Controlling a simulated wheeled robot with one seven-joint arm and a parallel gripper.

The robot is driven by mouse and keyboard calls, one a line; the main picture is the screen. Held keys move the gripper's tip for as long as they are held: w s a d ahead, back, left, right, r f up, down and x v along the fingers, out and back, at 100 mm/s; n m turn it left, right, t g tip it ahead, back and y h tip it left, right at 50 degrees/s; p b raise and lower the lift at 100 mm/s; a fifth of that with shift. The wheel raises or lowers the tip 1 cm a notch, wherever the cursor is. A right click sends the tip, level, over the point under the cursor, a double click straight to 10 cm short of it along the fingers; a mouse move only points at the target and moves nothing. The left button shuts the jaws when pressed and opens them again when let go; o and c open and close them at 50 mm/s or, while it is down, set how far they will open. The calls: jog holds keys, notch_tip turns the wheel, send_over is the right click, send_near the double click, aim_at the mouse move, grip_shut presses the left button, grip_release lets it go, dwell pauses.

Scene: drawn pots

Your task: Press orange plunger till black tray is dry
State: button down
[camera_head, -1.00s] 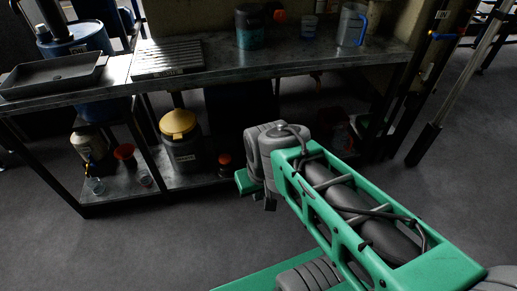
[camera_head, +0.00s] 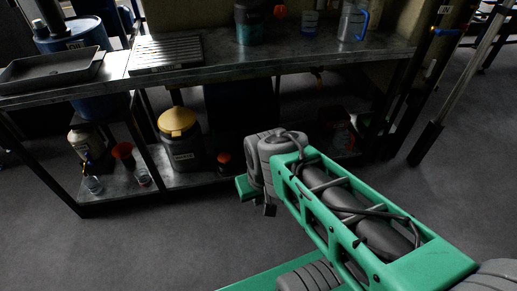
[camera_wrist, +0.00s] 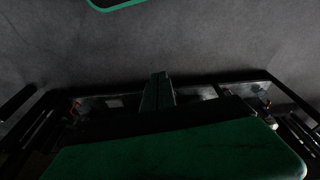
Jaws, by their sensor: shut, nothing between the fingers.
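The black tray (camera_head: 52,70) is a shallow dark pan on the left end of the metal bench; I cannot tell whether liquid is in it. An orange knob (camera_head: 279,12) shows beside a dark teal canister (camera_head: 250,24) at the back of the bench. Other orange-red tops show on the lower shelf, one at the left (camera_head: 123,151) and one near the middle (camera_head: 223,158). I cannot tell which is the plunger.
A ribbed drainer (camera_head: 166,54) lies beside the tray. A clear jug with a blue handle (camera_head: 350,24) stands at the bench's right. Below are a yellow-lidded container (camera_head: 178,124) and a blue drum (camera_head: 98,107). A slanted pole (camera_head: 465,75) stands at right. The front floor is clear.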

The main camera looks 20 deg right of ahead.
jog(key=s+b+x, duration=0.2)
jog(key=b+x, duration=0.3)
jog(key=x, duration=0.7)
jog(key=s+f+b+x, duration=0.1)
jog(key=s+b+x, duration=0.2)
jog(key=x, duration=1)
jog(key=s+b+x, duration=0.3)
jog(key=b+x, duration=0.6)
jog(key=x, duration=0.4)
jog(key=shift+f, duration=0.3)
jog(key=p+v, duration=0.2)
jog(key=w+p+v, duration=0.1)
jog(key=p+v, duration=0.1)
jog(key=v, duration=0.1)
jog(key=shift+r+p, duration=0.1)
jog(key=shift+p, duration=0.25)
